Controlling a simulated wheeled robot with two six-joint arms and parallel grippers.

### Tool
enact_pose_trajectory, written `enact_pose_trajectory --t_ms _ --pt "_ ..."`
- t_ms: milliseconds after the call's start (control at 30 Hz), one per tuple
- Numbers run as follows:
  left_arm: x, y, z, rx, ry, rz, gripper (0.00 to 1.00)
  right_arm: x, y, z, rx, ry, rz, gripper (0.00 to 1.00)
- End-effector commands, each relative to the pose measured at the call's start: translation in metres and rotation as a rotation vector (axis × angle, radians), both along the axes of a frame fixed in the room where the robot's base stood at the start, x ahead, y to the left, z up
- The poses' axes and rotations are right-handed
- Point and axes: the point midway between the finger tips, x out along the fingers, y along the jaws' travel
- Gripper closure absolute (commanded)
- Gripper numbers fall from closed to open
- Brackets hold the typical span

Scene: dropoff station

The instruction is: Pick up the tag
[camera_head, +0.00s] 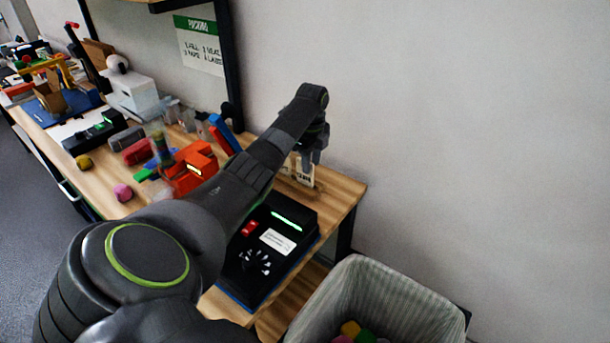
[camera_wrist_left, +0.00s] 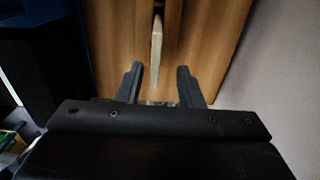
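The tag (camera_head: 304,177) is a pale beige piece with dark print, standing at the back right of the wooden table near the wall. My left gripper (camera_head: 308,160) is over it, pointing down, and hides part of it. In the left wrist view the tag (camera_wrist_left: 157,52) shows as a thin pale edge on the wood. The two dark fingers of my left gripper (camera_wrist_left: 159,70) are apart, with the tag lined up between them. I cannot tell whether either finger touches it. My right gripper is not in view.
A black device (camera_head: 262,262) with a green light strip stands close by on the table (camera_head: 345,187). A grey lined bin (camera_head: 395,287) holding colored pieces is at the lower right. An orange device (camera_head: 190,170) and several small items crowd the table's left. The wall is close behind.

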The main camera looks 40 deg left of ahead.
Motion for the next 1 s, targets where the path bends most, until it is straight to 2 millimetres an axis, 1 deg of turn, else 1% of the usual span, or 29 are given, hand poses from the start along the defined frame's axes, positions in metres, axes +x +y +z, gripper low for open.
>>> enact_pose_trajectory --t_ms 67,200,333,433,633,667,900,1000 --pt "-0.002 0.001 -0.006 -0.001 0.004 0.001 0.66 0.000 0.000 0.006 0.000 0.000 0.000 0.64" --pt "-0.008 0.003 -0.027 -0.002 0.006 0.002 0.66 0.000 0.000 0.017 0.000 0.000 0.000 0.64" --pt "-0.007 0.002 -0.045 -0.001 0.002 0.000 0.66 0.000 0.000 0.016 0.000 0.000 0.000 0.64" --pt "-0.007 0.003 -0.050 0.001 0.002 0.001 0.66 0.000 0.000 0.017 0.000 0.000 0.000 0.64" --pt "-0.007 0.003 -0.051 0.001 0.000 0.000 0.66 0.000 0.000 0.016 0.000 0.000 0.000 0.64" --pt "-0.007 0.003 -0.051 0.001 0.001 0.000 0.68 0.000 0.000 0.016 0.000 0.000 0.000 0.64" --pt "-0.007 0.003 -0.051 0.001 0.001 0.000 0.99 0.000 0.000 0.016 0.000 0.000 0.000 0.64" --pt "-0.007 0.003 -0.051 0.001 0.001 0.000 1.00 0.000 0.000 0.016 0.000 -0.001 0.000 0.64"
